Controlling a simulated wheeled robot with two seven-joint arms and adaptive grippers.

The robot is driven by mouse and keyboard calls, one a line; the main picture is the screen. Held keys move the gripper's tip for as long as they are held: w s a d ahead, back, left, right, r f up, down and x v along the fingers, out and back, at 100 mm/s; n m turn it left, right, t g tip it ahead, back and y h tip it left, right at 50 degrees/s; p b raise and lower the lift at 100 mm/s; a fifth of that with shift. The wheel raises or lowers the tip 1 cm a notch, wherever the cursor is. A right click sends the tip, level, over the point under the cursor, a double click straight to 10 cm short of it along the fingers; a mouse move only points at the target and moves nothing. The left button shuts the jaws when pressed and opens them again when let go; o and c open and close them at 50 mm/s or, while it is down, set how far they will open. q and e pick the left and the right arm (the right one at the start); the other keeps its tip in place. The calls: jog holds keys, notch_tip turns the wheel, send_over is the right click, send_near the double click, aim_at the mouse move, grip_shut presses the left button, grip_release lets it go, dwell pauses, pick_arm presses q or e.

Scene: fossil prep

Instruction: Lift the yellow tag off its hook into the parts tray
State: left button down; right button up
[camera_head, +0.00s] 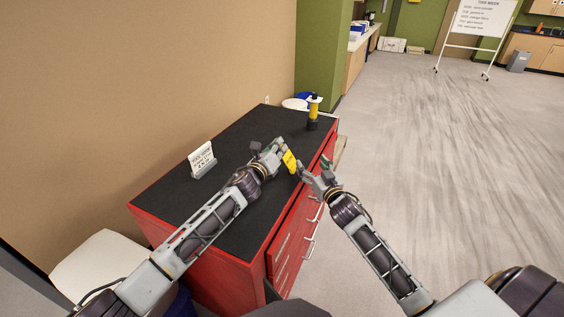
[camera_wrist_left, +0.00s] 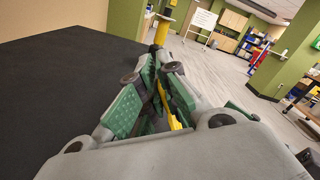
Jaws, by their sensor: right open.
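The yellow tag (camera_head: 290,161) hangs at the fingertips of my left gripper (camera_head: 282,148), above the right side of the black cabinet top. In the left wrist view, the yellow tag (camera_wrist_left: 167,106) shows as a narrow strip between the green-padded fingers, which are closed in on it. My right gripper (camera_head: 317,176) is open and empty, just right of and below the tag, near the cabinet's front edge. I cannot make out the hook or the parts tray in either view.
The red drawer cabinet has a black top (camera_head: 245,222), mostly bare. A white sign in a grey holder (camera_head: 203,164) stands at its left. A yellow and black cylinder (camera_head: 313,112) stands at the far end. Drawer handles (camera_head: 309,248) stick out in front. Open floor lies right.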

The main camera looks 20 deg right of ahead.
pick_arm(q)
jog(key=shift+r, duration=0.15)
dwell(0.3)
jog(key=shift+r, duration=4.85)
jog(key=shift+a, duration=0.1)
jog(key=s+a+f+m+g+h, duration=0.1)
jog(key=s+a+f+m+g, duration=0.1)
jog(key=s+a, duration=0.4)
jog(key=s+a+f+m+g+h, duration=0.2)
jog(key=s+a+g, duration=0.3)
jog(key=a, duration=1.2)
jog(key=s+a+f+m+g+h, duration=0.1)
jog(key=s+a+f+m+g, duration=0.2)
jog(key=s+a, duration=0.6)
jog(key=a+m+g, duration=0.1)
jog(key=a, duration=0.1)
jog(key=shift+s+a+f+h, duration=0.15)
jog(key=shift+s+a+h, duration=0.15)
jog(key=shift+a, duration=0.1)
